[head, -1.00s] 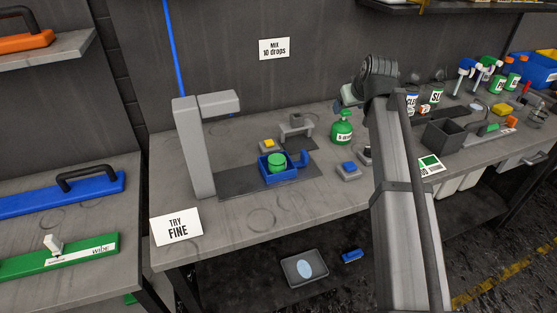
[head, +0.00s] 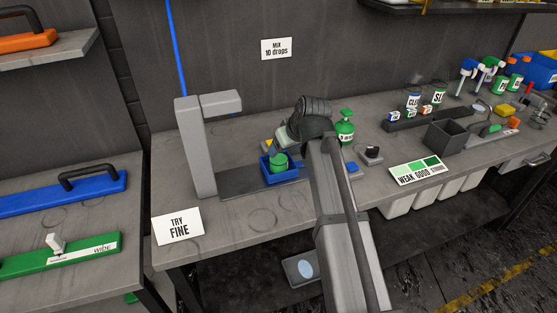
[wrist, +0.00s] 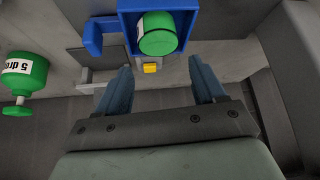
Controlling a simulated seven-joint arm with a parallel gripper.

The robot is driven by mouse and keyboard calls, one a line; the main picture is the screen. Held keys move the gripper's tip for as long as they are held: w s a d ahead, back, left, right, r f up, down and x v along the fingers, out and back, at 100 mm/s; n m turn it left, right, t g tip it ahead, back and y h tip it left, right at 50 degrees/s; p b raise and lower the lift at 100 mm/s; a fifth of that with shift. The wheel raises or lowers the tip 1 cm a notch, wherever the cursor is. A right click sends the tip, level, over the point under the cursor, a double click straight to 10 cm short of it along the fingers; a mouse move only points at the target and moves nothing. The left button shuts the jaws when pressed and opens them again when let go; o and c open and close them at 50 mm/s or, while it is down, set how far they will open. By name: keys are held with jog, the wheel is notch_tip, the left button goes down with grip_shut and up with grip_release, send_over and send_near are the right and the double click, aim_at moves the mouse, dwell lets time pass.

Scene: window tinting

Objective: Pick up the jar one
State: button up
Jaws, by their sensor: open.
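A green jar (head: 279,163) sits in a small blue open holder (head: 268,178) on the bench, beside the tall grey stand. In the wrist view the jar (wrist: 157,36) shows at the top middle, inside the blue holder (wrist: 127,28). My gripper (wrist: 164,76) is open and empty, its two blue-grey fingers spread apart just short of the holder. The jar lies beyond the fingertips and roughly between their lines. In the head view my wrist is close above and right of the jar and hides part of the bench behind it.
A grey stand (head: 195,150) with an overhanging arm rises left of the holder. A green pump bottle (head: 345,128) stands to the right, near a blue button (head: 352,167). A yellow button (wrist: 150,68) is close by the holder. The bench front by the TRY FINE card (head: 179,227) is clear.

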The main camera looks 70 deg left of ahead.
aim_at(279, 154)
jog(key=shift+x, duration=3.35)
jog(key=c, duration=0.7)
jog(key=shift+r, duration=0.1)
